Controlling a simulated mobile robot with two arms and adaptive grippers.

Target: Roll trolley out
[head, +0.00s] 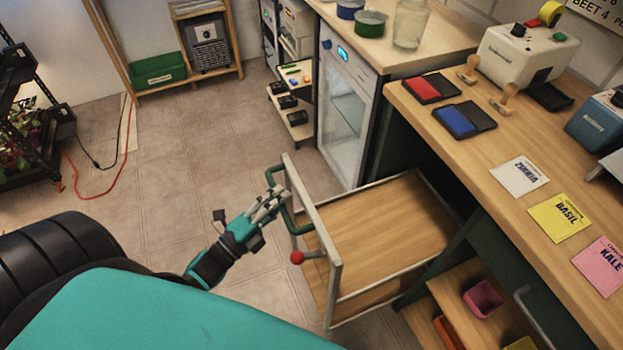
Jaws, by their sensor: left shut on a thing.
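The trolley (385,232) is a low cart with a wooden top and a pale metal frame. Its inner end sits under the wooden bench, and much of its top shows in front of the bench. A green handle (291,219) is on its near-left end, with a red ball knob (297,258) below. My left gripper (273,203) is at the handle, shut on it. The wheels are hidden. My right gripper is not in view.
The tiled floor (180,215) left of the trolley is mostly clear. A glass-door fridge (343,115) stands behind it. A red cable (98,190) lies near the plant rack (25,140) at left. Bins (483,299) sit under the bench at lower right.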

